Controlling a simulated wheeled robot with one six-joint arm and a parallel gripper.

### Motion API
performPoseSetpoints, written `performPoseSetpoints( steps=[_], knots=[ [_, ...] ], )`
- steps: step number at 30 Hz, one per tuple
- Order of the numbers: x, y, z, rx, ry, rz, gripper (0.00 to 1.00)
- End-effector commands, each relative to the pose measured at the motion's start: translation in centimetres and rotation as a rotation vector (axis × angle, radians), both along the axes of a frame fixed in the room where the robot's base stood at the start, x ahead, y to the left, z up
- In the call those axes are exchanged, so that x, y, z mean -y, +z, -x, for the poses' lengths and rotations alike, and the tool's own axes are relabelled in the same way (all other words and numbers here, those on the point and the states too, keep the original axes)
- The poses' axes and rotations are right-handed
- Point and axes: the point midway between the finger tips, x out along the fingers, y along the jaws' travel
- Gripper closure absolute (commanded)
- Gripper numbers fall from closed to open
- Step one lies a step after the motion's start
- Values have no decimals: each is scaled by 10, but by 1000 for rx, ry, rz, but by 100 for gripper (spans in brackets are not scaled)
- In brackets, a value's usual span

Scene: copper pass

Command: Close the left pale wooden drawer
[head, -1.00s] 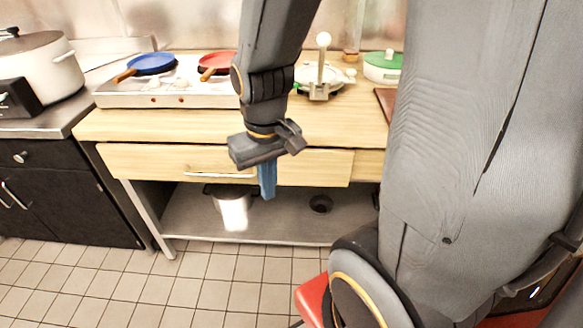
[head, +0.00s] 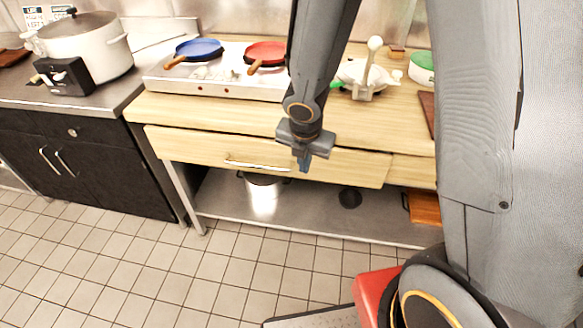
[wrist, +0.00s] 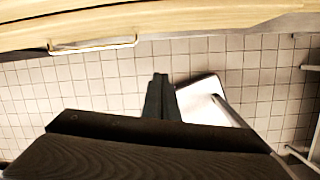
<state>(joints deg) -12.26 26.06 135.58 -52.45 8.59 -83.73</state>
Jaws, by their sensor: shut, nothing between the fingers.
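The left pale wooden drawer (head: 210,151) is under the worktop, with a metal bar handle (head: 257,166). Its front stands out a little from the front of the drawer to its right, so it looks partly open. In the wrist view the pale wooden front (wrist: 200,22) runs along the top, with the handle (wrist: 92,46) at upper left. My gripper (head: 304,165) is shut and empty, pointing down before the drawer front, right of the handle. Its dark fingers (wrist: 161,97) show apart from the front in the wrist view. I cannot tell whether anything touches in the head view.
The right drawer (head: 413,172) is beside it. On the worktop (head: 170,106) are a stove with a blue pan (head: 199,48) and a red pan (head: 266,52). A metal shelf (head: 300,205) with a pot (head: 263,190) is below. Black cabinets (head: 85,175) stand left; the tiled floor is clear there.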

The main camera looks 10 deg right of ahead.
Motion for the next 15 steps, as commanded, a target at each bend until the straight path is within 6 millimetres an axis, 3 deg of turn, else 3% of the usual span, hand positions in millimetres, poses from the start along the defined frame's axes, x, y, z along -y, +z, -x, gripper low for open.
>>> performPoseSetpoints(
  steps=[3, 6, 15],
  knots=[
    [-19, -8, -3, -14, 288, 42, 100],
    [-27, -13, -5, -17, 431, 64, 100],
    [-31, -33, -10, -19, 503, 74, 100]
  ],
)
